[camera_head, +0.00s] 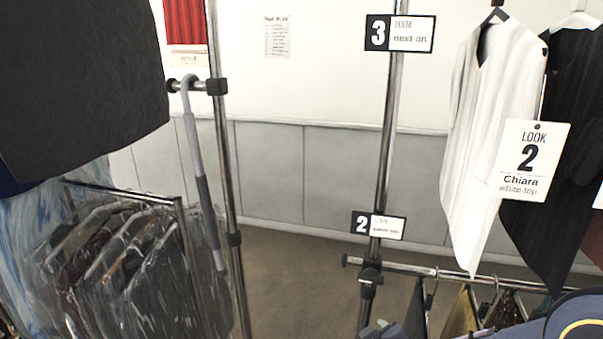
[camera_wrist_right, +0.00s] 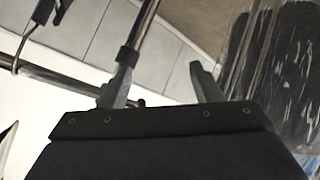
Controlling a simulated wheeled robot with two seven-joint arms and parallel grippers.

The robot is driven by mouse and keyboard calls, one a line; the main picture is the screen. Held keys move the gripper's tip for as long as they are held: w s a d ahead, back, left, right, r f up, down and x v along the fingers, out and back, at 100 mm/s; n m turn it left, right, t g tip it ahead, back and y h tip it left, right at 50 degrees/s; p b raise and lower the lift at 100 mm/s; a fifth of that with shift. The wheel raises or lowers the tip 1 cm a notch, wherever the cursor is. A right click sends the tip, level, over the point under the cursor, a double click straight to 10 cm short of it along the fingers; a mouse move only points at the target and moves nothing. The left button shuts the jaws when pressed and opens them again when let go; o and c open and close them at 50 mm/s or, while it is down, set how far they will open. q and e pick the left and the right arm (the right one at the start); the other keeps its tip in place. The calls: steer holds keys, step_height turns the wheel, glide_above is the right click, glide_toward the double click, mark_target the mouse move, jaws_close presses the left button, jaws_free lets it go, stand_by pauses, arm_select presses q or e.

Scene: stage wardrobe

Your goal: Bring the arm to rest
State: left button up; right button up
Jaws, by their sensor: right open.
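My right gripper (camera_wrist_right: 160,76) shows in the right wrist view with its two grey fingers spread apart. Nothing is held between the fingertips. Its dark body fills the lower part of that view. A metal post (camera_wrist_right: 137,35) and a rail (camera_wrist_right: 62,80) show beyond the fingers; whether a finger touches them I cannot tell. In the head view I cannot make out the right gripper for sure; small grey parts at the bottom edge may belong to it. My left gripper is in neither view.
A post (camera_head: 388,150) carries sign 3 (camera_head: 399,33) and sign 2 (camera_head: 378,225). A white top (camera_head: 490,120) with a Look 2 tag (camera_head: 535,160) hangs right. A grey hook-ended rod (camera_head: 192,135) hangs left, near bagged garments (camera_head: 130,270). Open floor (camera_head: 295,285) lies between.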

steer(key=s+d+r+m+g+y, duration=0.1)
steer(key=s+d+r+m, duration=0.1)
steer(key=s, duration=0.5)
steer(key=s+d+r+m+g+y, duration=0.1)
steer(key=s+r+m+g, duration=0.1)
steer(key=s, duration=0.6)
steer(key=s+d+r+m+g+y, duration=0.1)
steer(key=s+d+r+m+g, duration=0.1)
steer(key=s, duration=0.6)
steer(key=r+m, duration=0.1)
steer(key=m, duration=0.1)
steer(key=shift+s+d+r+m+y, duration=0.15)
steer(key=shift+d+r+m+y, duration=0.15)
steer(key=shift+d+r, duration=0.05)
